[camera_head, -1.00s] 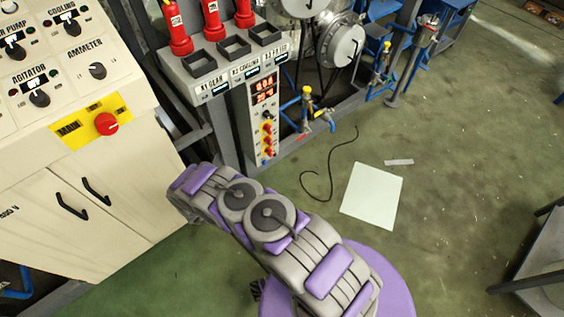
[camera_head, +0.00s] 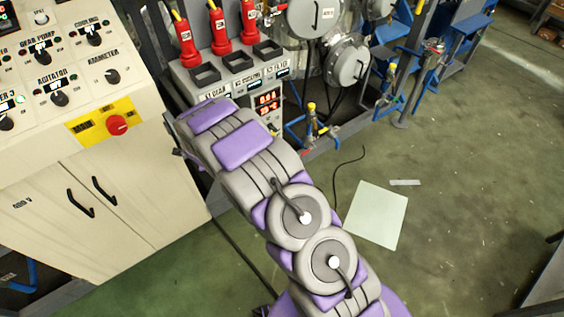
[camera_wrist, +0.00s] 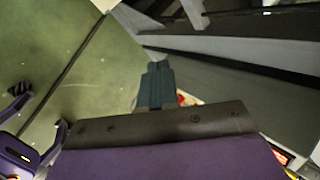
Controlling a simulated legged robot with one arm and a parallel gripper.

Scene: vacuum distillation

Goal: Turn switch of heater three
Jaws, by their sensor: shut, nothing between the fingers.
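At the left edge of the head view, a label ending in "ER 3" sits above a black rotary switch (camera_head: 6,123) on the cream control panel (camera_head: 30,150). The start of that label is cut off by the picture edge. My arm reaches up from the bottom and ends to the right of the cream cabinet, well right of that switch. My gripper (camera_wrist: 155,72) shows in the wrist view with its dark fingers together and nothing between them. The head view does not show the fingers clearly. The switch cannot be made out in the wrist view.
A yellow plate with a red emergency knob (camera_head: 117,125) lies between the switch and my arm. A grey unit with a red digital display (camera_head: 268,101) stands behind my arm, below red extinguisher-like bottles (camera_head: 218,32). Green floor with a white sheet (camera_head: 375,214) is open at right.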

